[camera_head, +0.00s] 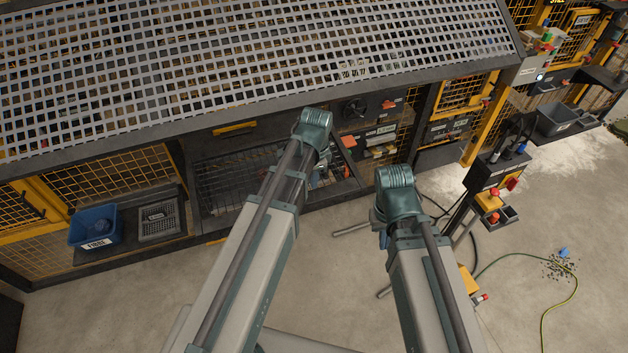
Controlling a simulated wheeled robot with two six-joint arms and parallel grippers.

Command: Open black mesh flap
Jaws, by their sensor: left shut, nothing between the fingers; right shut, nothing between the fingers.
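A black mesh panel in a dark frame, which looks like the flap (228,180), sits low in the front of the long machine, below the sloping perforated top. My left arm crosses in front of its right part and hides some of it. Small coloured items show at its right end. I cannot tell whether it is fully closed. A yellow handle bar (235,128) is on the dark panel just above. My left arm reaches up to a teal joint in front of the machine; my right arm ends in a teal joint over the floor. Neither gripper's fingers can be seen.
A blue bin (93,227) and a grey basket (159,226) stand on a low shelf at the left. A black control stand (493,170) with cables is at the right. A green-yellow hose (560,305) lies on the floor. The concrete floor before the machine is mostly free.

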